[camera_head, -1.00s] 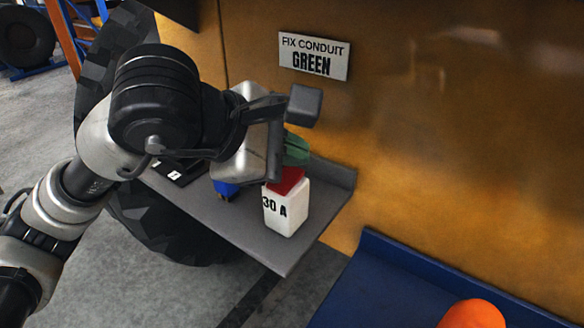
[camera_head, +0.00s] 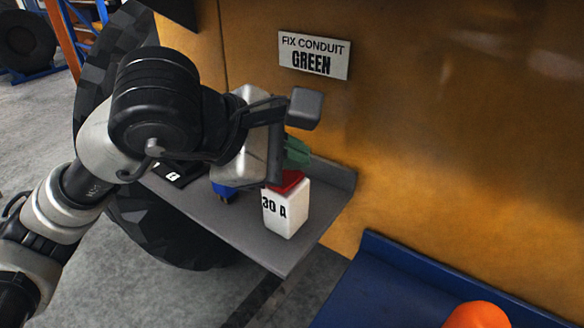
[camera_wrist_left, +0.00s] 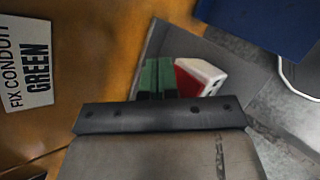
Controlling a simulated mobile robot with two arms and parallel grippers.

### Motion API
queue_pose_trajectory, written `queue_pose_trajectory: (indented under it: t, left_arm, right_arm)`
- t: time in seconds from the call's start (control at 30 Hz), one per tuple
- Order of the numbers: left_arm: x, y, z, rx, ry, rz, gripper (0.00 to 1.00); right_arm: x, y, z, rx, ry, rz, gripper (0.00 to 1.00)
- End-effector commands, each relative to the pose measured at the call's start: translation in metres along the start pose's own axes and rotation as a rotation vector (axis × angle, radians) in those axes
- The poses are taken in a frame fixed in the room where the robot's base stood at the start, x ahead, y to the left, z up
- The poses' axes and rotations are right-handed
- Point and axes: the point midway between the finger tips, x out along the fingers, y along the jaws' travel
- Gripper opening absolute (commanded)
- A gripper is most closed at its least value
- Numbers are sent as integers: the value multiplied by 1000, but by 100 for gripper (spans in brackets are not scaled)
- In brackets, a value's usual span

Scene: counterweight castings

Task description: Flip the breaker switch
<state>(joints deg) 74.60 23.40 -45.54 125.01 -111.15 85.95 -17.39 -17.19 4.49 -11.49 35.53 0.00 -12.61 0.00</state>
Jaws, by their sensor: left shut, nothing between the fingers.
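The breaker is a white block (camera_head: 287,210) marked "30 A" with a red part (camera_head: 290,181) on top. It stands upright on a grey shelf (camera_head: 255,245) against an orange panel. My left gripper (camera_head: 297,152) has green fingers, shut and empty, close above and behind the red part. In the left wrist view the green fingers (camera_wrist_left: 158,78) lie together right beside the red part (camera_wrist_left: 187,82) and the white block (camera_wrist_left: 206,74). I cannot tell whether they touch. My right gripper is not in view.
A sign (camera_head: 314,55) reading "FIX CONDUIT GREEN" is on the orange panel (camera_head: 440,150). A blue piece (camera_head: 224,189) and a dark labelled item (camera_head: 178,174) are on the shelf, partly hidden by my arm. A blue surface (camera_head: 375,285) and an orange rounded shape (camera_head: 477,316) are at lower right.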

Motion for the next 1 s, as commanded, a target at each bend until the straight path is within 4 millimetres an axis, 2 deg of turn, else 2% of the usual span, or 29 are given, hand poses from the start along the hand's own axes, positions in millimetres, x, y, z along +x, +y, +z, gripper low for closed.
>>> queue_pose_trajectory:
  t: [1.0]
  left_arm:
    - [-14,11,11,1,0,1,0]
  right_arm:
    - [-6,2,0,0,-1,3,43]
